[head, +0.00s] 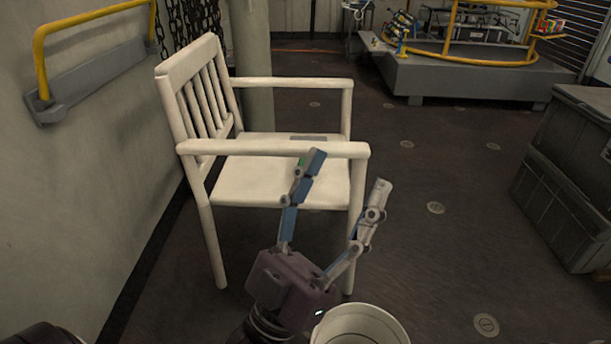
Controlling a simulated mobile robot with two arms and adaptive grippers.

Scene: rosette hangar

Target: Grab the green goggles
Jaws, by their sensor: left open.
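A small green patch (302,161) shows at the chair seat, beside the tip of my gripper's left finger. It may be part of the green goggles, but the finger and the armrest hide most of it and its shape cannot be told. My left gripper (350,171) is open and empty in front of the white chair (255,182). Its fingers point up and away, and they overlap the near armrest and seat in the picture. My right gripper is out of view.
A flat grey item (309,138) lies at the seat's far side. A white round container (360,328) stands at the bottom edge. Dark crates (570,170) stand at the right. A grey platform (460,78) with yellow rails is at the back. The floor between is clear.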

